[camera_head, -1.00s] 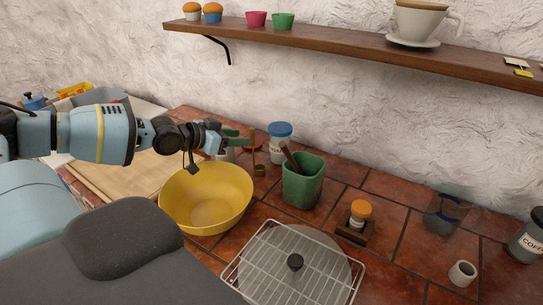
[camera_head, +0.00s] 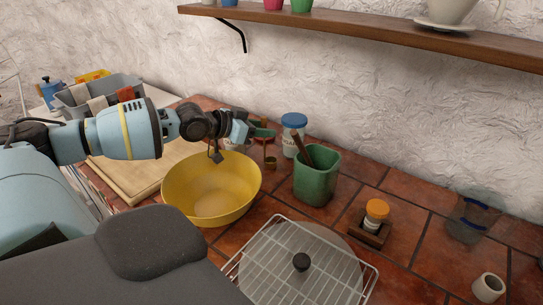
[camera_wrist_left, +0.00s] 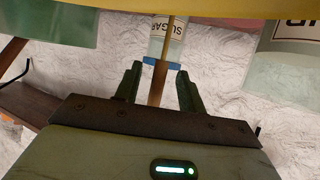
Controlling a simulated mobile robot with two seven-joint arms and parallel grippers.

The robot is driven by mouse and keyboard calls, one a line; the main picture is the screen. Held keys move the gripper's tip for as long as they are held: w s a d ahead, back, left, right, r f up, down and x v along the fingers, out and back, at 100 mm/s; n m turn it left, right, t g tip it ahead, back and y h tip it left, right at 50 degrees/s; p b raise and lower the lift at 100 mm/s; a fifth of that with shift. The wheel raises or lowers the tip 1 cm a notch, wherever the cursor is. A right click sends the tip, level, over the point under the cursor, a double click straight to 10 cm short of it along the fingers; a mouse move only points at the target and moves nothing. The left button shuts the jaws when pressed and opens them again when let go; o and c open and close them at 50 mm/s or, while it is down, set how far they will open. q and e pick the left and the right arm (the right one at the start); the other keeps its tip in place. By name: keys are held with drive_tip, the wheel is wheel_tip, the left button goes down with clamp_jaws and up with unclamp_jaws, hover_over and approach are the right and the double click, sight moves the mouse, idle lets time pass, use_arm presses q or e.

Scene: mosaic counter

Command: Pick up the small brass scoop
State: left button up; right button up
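The small brass scoop (camera_head: 270,162) stands on the tiled counter behind the yellow bowl, its cup low and its handle upright. In the left wrist view, which is upside down, its brown handle (camera_wrist_left: 157,84) shows between the two green fingers, with a gap on each side. My left gripper (camera_head: 262,132) is at the height of the handle, above the cup. It is open, and I cannot tell whether either finger touches the handle. The fingers partly hide the handle in the head view. My right gripper is not in view.
The yellow bowl (camera_head: 211,192) is in front of the scoop. A blue-lidded sugar jar (camera_head: 293,137) stands behind, and a green crock (camera_head: 316,178) stands to the right. A wire rack (camera_head: 300,272) lies in front; a wall shelf (camera_head: 400,32) runs above.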

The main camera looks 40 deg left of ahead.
use_arm(q)
drive_tip(key=shift+b+x, duration=0.3)
drive_tip(key=shift+x, duration=1.15)
drive_tip(key=shift+d+r, duration=0.1)
drive_tip(key=shift+r, duration=0.05)
drive_tip(key=shift+c, duration=0.3)
clamp_jaws()
